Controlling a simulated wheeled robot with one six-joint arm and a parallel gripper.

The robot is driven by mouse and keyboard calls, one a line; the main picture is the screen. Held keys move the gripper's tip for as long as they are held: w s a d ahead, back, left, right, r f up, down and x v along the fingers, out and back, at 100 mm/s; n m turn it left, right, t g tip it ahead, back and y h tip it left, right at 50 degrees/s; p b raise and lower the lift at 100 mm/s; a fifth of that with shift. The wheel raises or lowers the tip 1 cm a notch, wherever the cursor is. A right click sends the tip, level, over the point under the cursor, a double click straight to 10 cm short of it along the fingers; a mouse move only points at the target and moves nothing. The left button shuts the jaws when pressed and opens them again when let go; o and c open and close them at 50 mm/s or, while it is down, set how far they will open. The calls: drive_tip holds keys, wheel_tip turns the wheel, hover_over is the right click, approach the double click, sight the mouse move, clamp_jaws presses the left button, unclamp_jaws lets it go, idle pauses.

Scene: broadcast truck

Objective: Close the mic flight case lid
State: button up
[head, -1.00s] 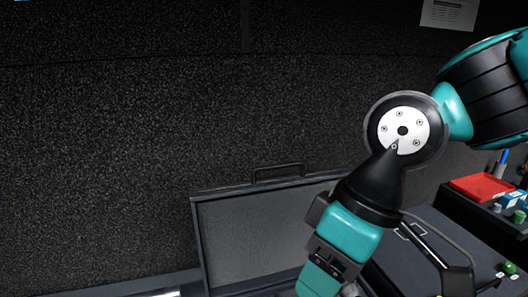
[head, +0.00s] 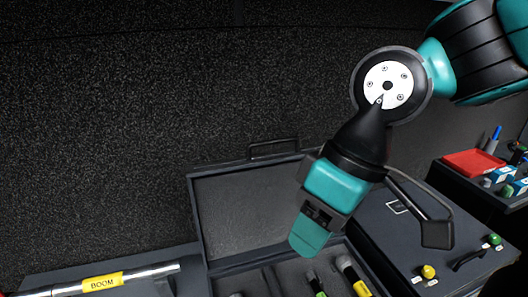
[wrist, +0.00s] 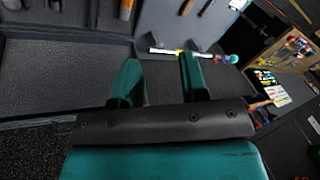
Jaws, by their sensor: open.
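The mic flight case stands open in the head view, its lid (head: 240,205) raised near upright at the back, with a dark rim and grey lining. A handle (head: 273,148) sits on the lid's top edge. The case base (head: 255,262) below holds several microphones in slots, some with yellow or green bands. My gripper (head: 308,240) hangs in front of the lid's right part and hides some of it. In the wrist view my gripper (wrist: 160,75) has its two teal fingers apart with nothing between them. I cannot tell whether it touches the lid.
A boom pole (head: 140,276) with a yellow BOOM label lies left of the case. A dark box (head: 400,245) with green and yellow knobs stands right of it. A red box (head: 472,163) sits farther right. A dark speckled wall (head: 120,120) is behind.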

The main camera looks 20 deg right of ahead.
drive_tip(key=w+d+r+m+h+p, duration=0.1)
drive_tip(key=w+d+r+m, duration=0.2)
drive_tip(key=w+m, duration=0.75)
drive_tip(key=w+d+r+m+h, duration=0.25)
drive_tip(key=w+m, duration=0.35)
drive_tip(key=w, duration=1)
drive_tip(key=w+d+r+m+h+p, duration=0.1)
drive_tip(key=w+d+r+m, duration=0.3)
drive_tip(key=w+m, duration=0.65)
drive_tip(key=w+f, duration=0.1)
drive_tip(key=f, duration=0.4)
drive_tip(key=w+f+n+p, duration=0.1)
drive_tip(key=f, duration=0.5)
drive_tip(key=w+f+n+p, duration=0.1)
drive_tip(key=f, duration=0.5)
drive_tip(key=shift+d+f+y, duration=0.1)
drive_tip(key=shift+f+y, duration=0.1)
drive_tip(key=shift+y, duration=0.05)
clamp_jaws()
